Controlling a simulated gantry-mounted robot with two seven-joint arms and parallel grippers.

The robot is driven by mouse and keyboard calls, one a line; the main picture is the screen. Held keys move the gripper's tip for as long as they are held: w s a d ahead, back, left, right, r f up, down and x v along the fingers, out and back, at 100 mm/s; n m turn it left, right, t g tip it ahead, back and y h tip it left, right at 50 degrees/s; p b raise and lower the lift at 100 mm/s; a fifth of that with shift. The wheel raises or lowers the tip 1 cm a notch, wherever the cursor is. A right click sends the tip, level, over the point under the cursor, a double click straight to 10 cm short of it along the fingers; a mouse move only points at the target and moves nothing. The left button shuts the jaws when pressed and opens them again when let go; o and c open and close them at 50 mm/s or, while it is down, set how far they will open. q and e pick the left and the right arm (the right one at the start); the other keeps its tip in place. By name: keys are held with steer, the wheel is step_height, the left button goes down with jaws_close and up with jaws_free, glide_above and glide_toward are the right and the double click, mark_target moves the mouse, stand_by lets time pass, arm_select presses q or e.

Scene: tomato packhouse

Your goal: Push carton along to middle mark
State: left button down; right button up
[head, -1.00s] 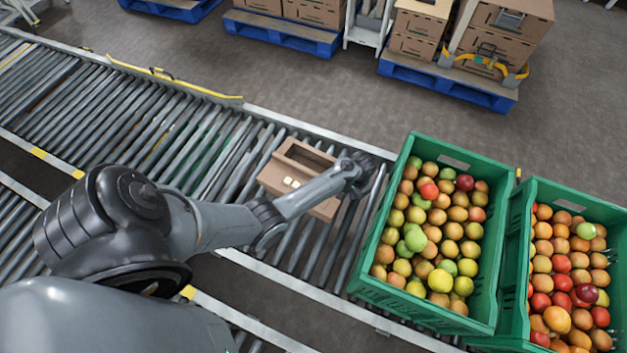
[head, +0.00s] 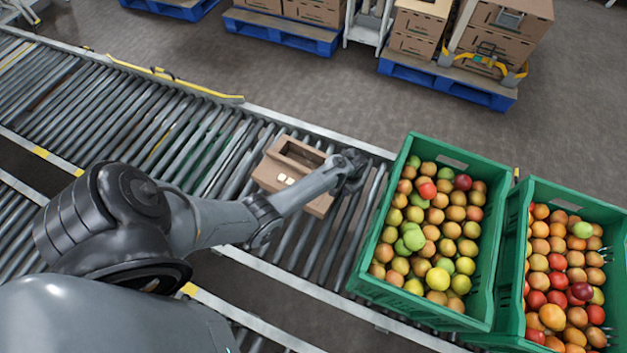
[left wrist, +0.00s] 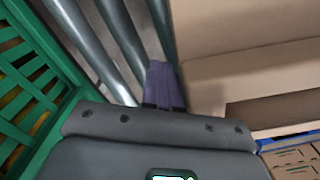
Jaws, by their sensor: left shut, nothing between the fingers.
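The carton (head: 269,176) is a brown open-topped box with small pale labels. It sits on the roller conveyor, left of the green crates. My left gripper (head: 354,172) is low over the rollers at the carton's right end. Its purple fingers (left wrist: 163,85) are shut and empty, close beside the carton wall (left wrist: 240,65) in the left wrist view; I cannot tell if they touch it. Yellow marks show on the near rail, one at the left (head: 40,152) and one lower (head: 188,290). I cannot tell which is the middle mark. My right gripper is out of view.
A green crate of fruit (head: 481,326) stands right of my left gripper, with a second green crate (head: 516,250) beyond it. The rollers (head: 120,125) left of the carton are clear. Pallets of boxes (head: 450,85) stand behind on the floor.

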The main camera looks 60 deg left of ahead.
mark_target(287, 167)
arm_select(q)
steer(key=shift+s+a+r+p, duration=0.1)
steer(key=shift+s+a+p, duration=0.15)
steer(key=shift+a+p, duration=0.05)
steer(key=s+a+p, duration=0.2)
steer(key=a, duration=0.1)
steer(key=shift+s+a, duration=0.15)
steer(key=shift+s, duration=0.15)
steer(key=s+a+p, duration=0.1)
steer(key=a, duration=0.1)
steer(key=s+a+p, duration=0.1)
steer(key=s+a, duration=0.1)
steer(key=shift+s+a, duration=0.7)
steer(key=shift+a, duration=0.05)
steer(key=shift+s+a+p, duration=0.35)
steer(key=shift+s+a, duration=0.5)
steer(key=shift+a, duration=0.25)
steer(key=shift+s+a+p, duration=0.35)
steer(key=shift+s+a, duration=0.45)
steer(key=shift+a, duration=0.25)
steer(key=shift+s+a, duration=1.05)
steer(key=shift+a, duration=0.25)
steer(key=shift+s+a, duration=1)
steer(key=shift+a, duration=0.3)
